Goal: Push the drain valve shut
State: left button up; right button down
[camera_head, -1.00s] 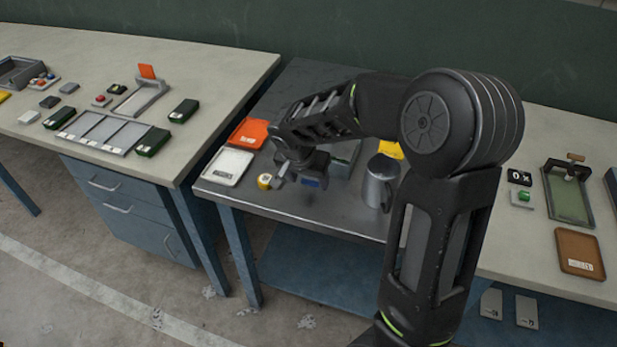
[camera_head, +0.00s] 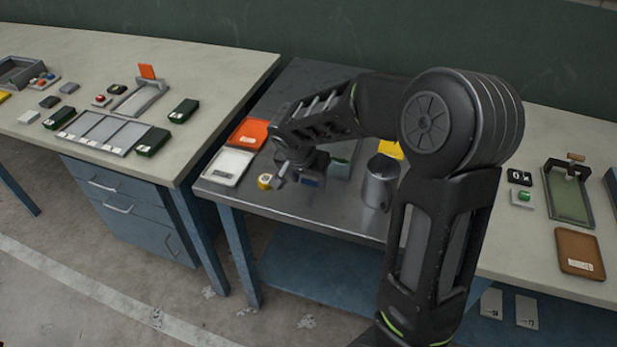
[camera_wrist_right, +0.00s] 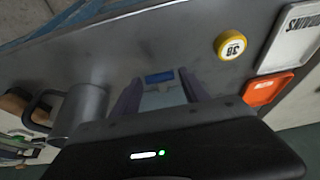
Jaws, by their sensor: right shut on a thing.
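My right gripper (camera_head: 298,176) is low over the metal table, beside a small unit. In the right wrist view its two fingers (camera_wrist_right: 163,95) stand either side of a pale grey block (camera_wrist_right: 165,100), shut on it. A blue piece (camera_wrist_right: 159,77) shows just beyond the block; it also shows in the head view (camera_head: 311,182). A grey-green box (camera_head: 341,168) shows partly behind the gripper. I cannot tell which part is the drain valve; the wrist hides much of the unit. My left gripper is not in view.
A grey metal mug (camera_head: 378,182) stands right of the gripper. The metal table's front strip (camera_head: 290,207) is clear.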

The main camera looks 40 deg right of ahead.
aim_at(310, 181)
jog(key=w+d, duration=0.1)
jog(key=w+d+b, duration=0.1)
jog(key=d, duration=0.1)
jog(key=shift+w+r, duration=0.1)
jog(key=shift+d, duration=0.1)
jog(key=c, duration=0.6)
grip_release()
jog(key=shift+o, duration=0.2)
jog(key=v, duration=0.7)
jog(key=shift+r+b, duration=0.4)
